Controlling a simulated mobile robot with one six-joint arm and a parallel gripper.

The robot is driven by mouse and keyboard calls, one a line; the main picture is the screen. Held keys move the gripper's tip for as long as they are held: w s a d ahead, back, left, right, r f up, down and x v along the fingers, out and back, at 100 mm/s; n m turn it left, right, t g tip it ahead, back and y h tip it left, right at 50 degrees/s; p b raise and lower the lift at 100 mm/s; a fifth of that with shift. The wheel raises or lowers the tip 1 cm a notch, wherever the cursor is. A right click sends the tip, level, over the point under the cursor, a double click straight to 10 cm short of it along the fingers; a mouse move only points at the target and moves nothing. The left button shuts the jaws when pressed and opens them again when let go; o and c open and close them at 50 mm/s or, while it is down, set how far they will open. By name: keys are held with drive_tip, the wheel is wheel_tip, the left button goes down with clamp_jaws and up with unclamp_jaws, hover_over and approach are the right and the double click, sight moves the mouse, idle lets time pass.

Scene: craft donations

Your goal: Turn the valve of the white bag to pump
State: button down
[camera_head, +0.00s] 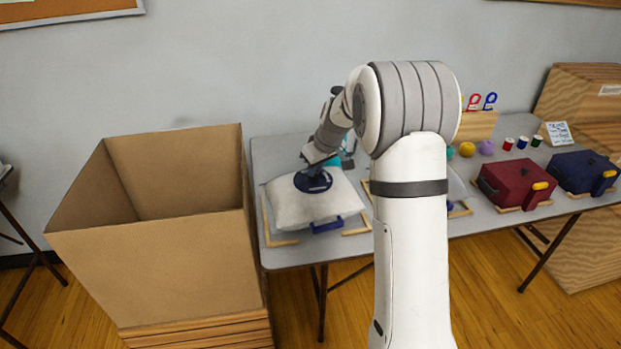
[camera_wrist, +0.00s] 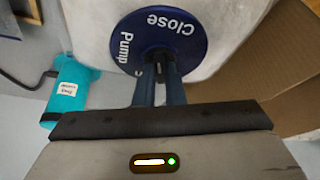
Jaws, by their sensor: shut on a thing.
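The white bag (camera_head: 285,210) lies plump on the table beside the cardboard box; it also fills the top of the wrist view (camera_wrist: 85,22). Its round navy valve dial (camera_head: 318,187) is on top. In the wrist view the dial (camera_wrist: 185,35) reads "Close" at the top and "Pump" at the left; a third label is mostly hidden by the fingers. My gripper (camera_wrist: 158,72) reaches down onto the dial, its two fingers shut on the valve's grip near the dial's lower edge. The grip itself is mostly hidden. A teal pump (camera_wrist: 68,88) with a white label stands beside the bag.
A large open cardboard box (camera_head: 160,270) stands left of the table (camera_head: 262,150). Wooden corner strips (camera_head: 268,235) frame the bag. Right of my arm are a red case (camera_head: 505,185), a blue case (camera_head: 575,172) and thread spools (camera_head: 508,144).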

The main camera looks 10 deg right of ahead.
drive_tip(key=shift+w+d+n+g+y+b, duration=0.15)
drive_tip(key=shift+n+g+y+b, duration=0.25)
drive_tip(key=shift+n+b, duration=0.85)
drive_tip(key=shift+n, duration=0.25)
drive_tip(key=c, duration=1.5)
unclamp_jaws()
drive_tip(key=v, duration=0.8)
drive_tip(key=shift+p, duration=0.35)
